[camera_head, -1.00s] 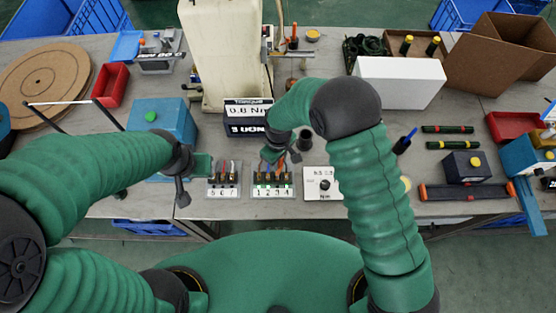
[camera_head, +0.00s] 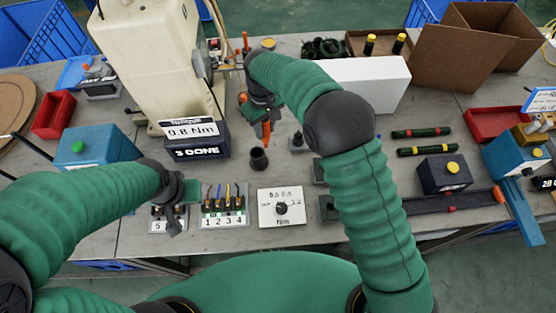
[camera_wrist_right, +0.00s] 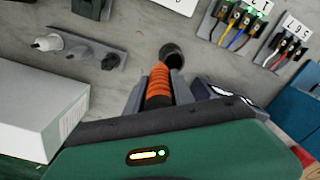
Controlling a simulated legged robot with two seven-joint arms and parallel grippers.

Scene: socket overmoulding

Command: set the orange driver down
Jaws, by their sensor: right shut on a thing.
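The orange driver (camera_head: 266,131) is in my right gripper (camera_head: 264,112). It hangs tip down above the bench, beside the torque display (camera_head: 190,130). In the right wrist view the driver's ribbed orange handle (camera_wrist_right: 158,86) sits between the two fingers. A black round cup (camera_head: 259,158) stands on the bench just below and in front of the driver. In the wrist view the cup (camera_wrist_right: 172,54) shows just beyond the handle; I cannot tell whether they touch. My left gripper (camera_head: 178,206) is near the numbered terminal blocks (camera_head: 225,218); its finger opening is unclear.
A white dial box (camera_head: 281,207) stands in front of the cup. A cream machine column (camera_head: 150,65) rises behind the display. A white box (camera_head: 365,84) is at the back right. A small grey rack with several bits (camera_wrist_right: 88,48) lies beside the cup.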

